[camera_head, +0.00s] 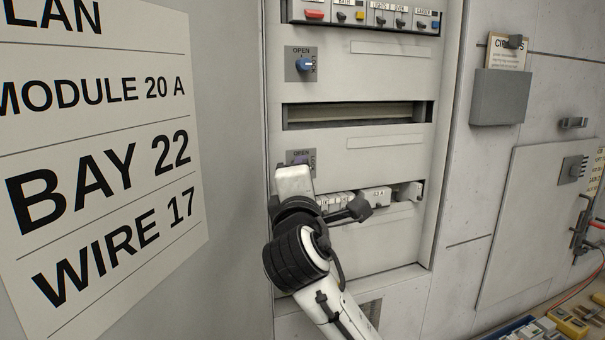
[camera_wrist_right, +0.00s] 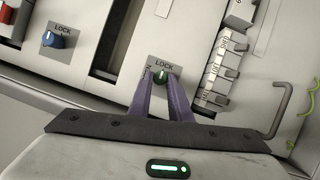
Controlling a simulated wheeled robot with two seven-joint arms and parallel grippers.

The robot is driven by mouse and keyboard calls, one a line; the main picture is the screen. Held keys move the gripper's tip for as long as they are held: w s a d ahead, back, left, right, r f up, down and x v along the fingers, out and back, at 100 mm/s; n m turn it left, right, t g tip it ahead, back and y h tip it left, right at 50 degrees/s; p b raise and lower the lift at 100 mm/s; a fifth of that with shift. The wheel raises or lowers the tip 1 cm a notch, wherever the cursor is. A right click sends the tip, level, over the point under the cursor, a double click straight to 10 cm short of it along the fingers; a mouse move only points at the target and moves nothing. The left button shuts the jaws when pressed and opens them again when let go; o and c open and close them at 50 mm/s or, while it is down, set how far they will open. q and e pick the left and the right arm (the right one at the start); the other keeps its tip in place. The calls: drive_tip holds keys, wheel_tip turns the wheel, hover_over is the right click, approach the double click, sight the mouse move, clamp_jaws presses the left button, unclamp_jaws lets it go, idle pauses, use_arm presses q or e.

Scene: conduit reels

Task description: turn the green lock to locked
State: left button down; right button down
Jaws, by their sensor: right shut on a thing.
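The green lock (camera_wrist_right: 161,77) is a small round knob on a grey plate on the panel front, with the word LOCK above it in the right wrist view. A pale mark on the knob seems to point up toward that word, but it is small. My right gripper (camera_wrist_right: 163,86) is shut on the knob, its two purple fingers on either side of it. In the head view, my right gripper (camera_head: 299,160) covers the knob; the top of its plate with OPEN shows above. My left gripper is in neither view.
A blue lock (camera_head: 304,64) sits higher on the panel. A row of white modules (camera_head: 374,196) lies just right of my gripper, close to my wrist. A metal handle (camera_wrist_right: 288,112) stands out nearby. A grey holder (camera_head: 500,97) hangs on the right wall.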

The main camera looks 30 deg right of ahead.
drive_tip(key=c, duration=1.6)
unclamp_jaws()
drive_tip(key=shift+s, duration=0.1)
drive_tip(key=b+v, duration=0.1)
drive_tip(key=v, duration=0.9)
drive_tip(key=shift+b, duration=0.3)
